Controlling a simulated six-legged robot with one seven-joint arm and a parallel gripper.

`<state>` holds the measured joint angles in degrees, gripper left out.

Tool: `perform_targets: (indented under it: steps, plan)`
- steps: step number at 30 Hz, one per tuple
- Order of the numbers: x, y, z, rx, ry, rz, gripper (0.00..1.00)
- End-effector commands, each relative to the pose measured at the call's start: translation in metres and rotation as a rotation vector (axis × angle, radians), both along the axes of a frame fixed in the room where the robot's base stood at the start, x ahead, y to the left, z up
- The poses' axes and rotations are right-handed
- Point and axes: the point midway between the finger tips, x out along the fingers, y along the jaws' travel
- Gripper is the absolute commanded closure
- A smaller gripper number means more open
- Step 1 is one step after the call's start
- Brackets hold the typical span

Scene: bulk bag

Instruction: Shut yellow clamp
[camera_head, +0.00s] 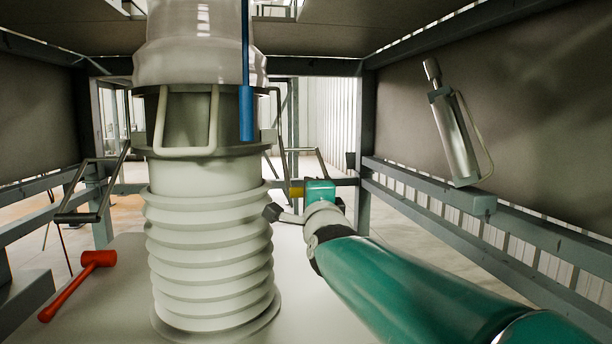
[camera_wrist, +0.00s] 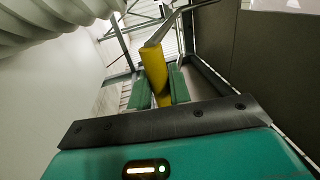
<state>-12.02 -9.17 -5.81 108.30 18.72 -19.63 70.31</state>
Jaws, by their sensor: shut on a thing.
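The yellow clamp handle (camera_wrist: 154,65) stands between the two teal fingers of my gripper (camera_wrist: 160,88) in the wrist view. My gripper is shut on it. A bent grey metal bar (camera_wrist: 165,28) runs from the handle's top toward the upper right. In the head view only a small yellow piece of the handle (camera_head: 297,192) shows left of my gripper (camera_head: 305,191), to the right of the pale ribbed spout (camera_head: 208,255). A dark collar (camera_head: 140,125) circles the spout's top and carries wire loops. Whether the clamp is latched cannot be told.
A red mallet (camera_head: 80,280) lies at the lower left. A blue rod (camera_head: 246,110) hangs in front of the spout. A grey cylindrical tool (camera_head: 454,130) leans at the right on the frame rail (camera_head: 435,190). Dark frame posts and panels enclose the space.

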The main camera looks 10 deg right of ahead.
Motion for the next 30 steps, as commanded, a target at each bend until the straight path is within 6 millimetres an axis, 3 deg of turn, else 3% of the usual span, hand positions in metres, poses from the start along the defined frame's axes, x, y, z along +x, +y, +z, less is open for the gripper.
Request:
perform_targets:
  steps: [3,10,28,29,30]
  plan:
    - [0.009,0.000,-0.020,-0.001,0.005,-0.002,1.00]
    - [0.022,-0.001,-0.040,0.000,0.003,-0.002,1.00]
    - [0.028,-0.002,-0.051,-0.001,0.009,-0.002,1.00]
    - [0.028,-0.002,-0.051,-0.001,0.010,-0.002,0.74]
    - [0.028,-0.001,-0.052,-0.001,0.010,-0.002,0.67]
